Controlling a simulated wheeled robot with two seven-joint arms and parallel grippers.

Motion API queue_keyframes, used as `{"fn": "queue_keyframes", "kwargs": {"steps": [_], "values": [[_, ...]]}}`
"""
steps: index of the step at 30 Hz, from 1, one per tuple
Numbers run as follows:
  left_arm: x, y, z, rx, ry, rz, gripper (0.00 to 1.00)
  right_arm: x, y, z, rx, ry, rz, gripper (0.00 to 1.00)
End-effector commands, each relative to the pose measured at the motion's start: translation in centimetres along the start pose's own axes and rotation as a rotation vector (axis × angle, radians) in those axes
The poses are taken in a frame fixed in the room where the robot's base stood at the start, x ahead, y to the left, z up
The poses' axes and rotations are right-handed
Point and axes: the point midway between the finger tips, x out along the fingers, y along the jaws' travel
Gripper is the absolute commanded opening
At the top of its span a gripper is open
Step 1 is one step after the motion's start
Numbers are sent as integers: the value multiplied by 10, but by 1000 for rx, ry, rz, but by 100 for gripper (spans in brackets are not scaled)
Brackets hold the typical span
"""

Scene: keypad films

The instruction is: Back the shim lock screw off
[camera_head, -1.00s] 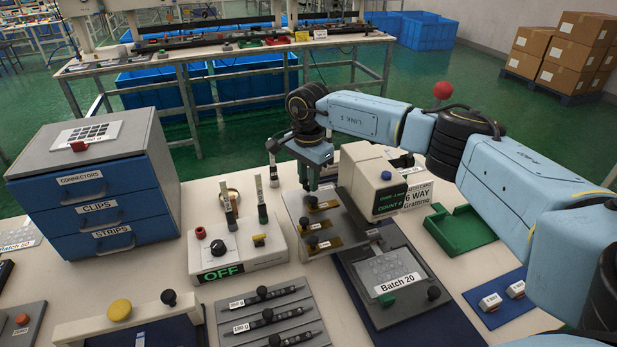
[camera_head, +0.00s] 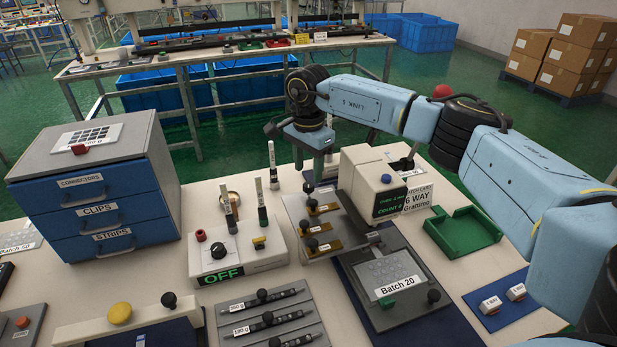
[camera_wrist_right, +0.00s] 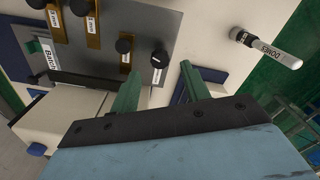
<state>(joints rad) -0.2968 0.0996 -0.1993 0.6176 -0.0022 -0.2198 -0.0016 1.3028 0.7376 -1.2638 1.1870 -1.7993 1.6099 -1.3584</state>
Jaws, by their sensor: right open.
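A grey plate (camera_head: 294,210) carries several brass shims (camera_head: 323,208) with black knobs. A separate black knob (camera_head: 308,187) at the plate's far end looks like the shim lock screw; it also shows in the right wrist view (camera_wrist_right: 160,58), with a small white label beside it. My right gripper (camera_head: 309,172) points down just above that knob. In the right wrist view its two green fingers (camera_wrist_right: 160,70) are apart and empty, with the knob showing between their tips. I cannot tell whether the knob is loosened. My left gripper is out of view.
A cream box with a count display (camera_head: 375,188) stands right of the plate. A switch box reading OFF (camera_head: 222,272) and upright marker-like sticks (camera_head: 273,165) stand to the left. A green tray (camera_head: 465,235) and Batch 20 plate (camera_head: 420,310) lie to the right and front.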

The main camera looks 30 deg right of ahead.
Motion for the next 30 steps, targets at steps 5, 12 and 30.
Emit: {"fn": "queue_keyframes", "kwargs": {"steps": [5, 12, 30], "values": [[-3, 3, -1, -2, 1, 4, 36, -44, 0, 0, 1, 1, -3, 46], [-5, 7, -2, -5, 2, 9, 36, -81, 0, 0, 1, 1, -1, 46], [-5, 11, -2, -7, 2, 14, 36, -90, 0, 0, 0, 0, 2, 46]]}}
